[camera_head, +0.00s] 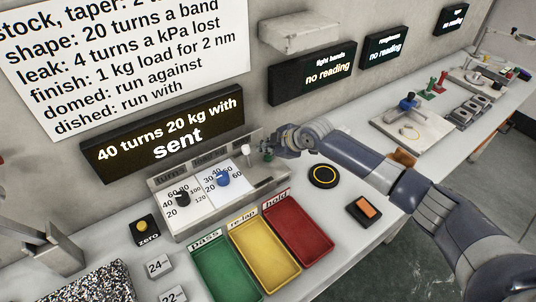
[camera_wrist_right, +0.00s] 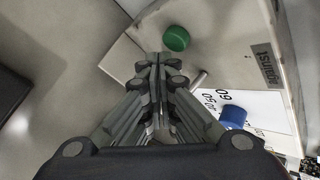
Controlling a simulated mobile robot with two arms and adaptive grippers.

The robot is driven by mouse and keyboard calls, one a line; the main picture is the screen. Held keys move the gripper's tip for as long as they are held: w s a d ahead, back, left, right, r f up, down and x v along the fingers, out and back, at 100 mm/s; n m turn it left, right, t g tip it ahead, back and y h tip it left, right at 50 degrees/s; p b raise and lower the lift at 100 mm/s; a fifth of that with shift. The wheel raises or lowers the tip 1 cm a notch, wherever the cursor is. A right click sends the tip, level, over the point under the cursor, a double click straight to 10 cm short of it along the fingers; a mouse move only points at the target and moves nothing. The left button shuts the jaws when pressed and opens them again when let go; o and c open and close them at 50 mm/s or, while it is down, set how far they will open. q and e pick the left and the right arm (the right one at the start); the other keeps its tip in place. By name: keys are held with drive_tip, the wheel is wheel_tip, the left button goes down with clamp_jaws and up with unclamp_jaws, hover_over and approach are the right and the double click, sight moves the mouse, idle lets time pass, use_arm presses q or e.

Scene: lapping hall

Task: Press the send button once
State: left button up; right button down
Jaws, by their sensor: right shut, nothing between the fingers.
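The control box (camera_head: 262,181) stands against the wall below a dark display (camera_head: 165,134) reading "40 turns 20 kg with sent". It bears a black knob (camera_head: 182,198) and a blue knob (camera_head: 222,179). A round green button (camera_wrist_right: 176,38) shows on the box in the right wrist view, just past the fingertips and slightly right. I cannot read a send label on it. My right gripper (camera_head: 268,151) is shut and empty at the box's right end; it also shows in the right wrist view (camera_wrist_right: 154,62). Whether it touches the button is unclear. My left gripper is not in view.
Green, yellow and red trays (camera_head: 322,247) lie in front of the box. A small metal lever (camera_wrist_right: 198,79) stands close to the fingers.

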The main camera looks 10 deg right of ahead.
sight(267, 158)
wheel_tip(267, 158, up, 5)
drive_tip(key=p, duration=0.4)
idle(0.3)
drive_tip(key=shift+f, duration=0.1)
idle(0.6)
